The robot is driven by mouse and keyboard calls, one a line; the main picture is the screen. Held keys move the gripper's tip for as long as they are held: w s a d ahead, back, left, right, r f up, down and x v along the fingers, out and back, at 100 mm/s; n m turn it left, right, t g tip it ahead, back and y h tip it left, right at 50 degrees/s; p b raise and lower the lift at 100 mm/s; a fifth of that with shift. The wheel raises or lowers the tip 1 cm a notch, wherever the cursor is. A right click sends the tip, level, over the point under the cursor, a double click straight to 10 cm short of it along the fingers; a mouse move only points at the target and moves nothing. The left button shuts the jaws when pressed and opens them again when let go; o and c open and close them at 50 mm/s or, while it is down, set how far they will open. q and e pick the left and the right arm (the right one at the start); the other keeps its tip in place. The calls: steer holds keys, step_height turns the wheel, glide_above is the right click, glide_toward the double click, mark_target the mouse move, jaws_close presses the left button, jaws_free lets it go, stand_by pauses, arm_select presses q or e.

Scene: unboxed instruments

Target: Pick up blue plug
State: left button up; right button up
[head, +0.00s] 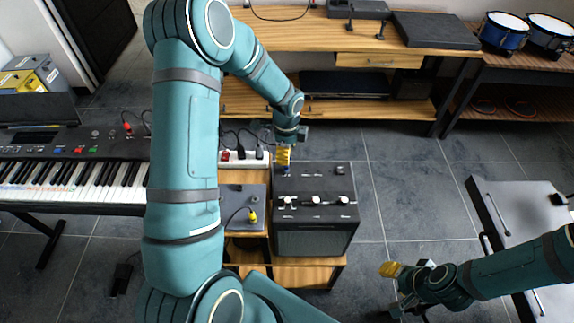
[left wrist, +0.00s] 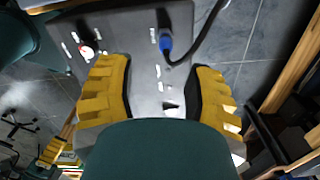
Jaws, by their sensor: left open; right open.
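The blue plug (left wrist: 165,42) sits on the top panel of the dark amplifier (head: 310,210), with a dark cable running from it. In the head view only a small bit of its blue (head: 288,170) shows under my gripper. My left gripper (head: 283,156) is over the amplifier's back left corner. In the left wrist view its yellow fingers (left wrist: 160,80) are open, with nothing between them but the amplifier panel behind. The plug shows beyond the fingertips, nearer the right finger. My right gripper (head: 391,271) is open and empty over the floor at the lower right.
A power strip (head: 243,159) with several plugs stands left of the amplifier. A grey box (head: 243,196) with a yellow plug (head: 253,217) is in front of it. A keyboard (head: 75,175) is at the left, a wooden bench (head: 300,38) behind.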

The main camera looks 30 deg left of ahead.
arm_select(q)
steer(key=f, duration=0.8)
steer(key=shift+w+a+b, duration=0.2)
steer(key=shift+w+b, duration=0.1)
steer(key=shift+c, duration=0.3)
jaws_close()
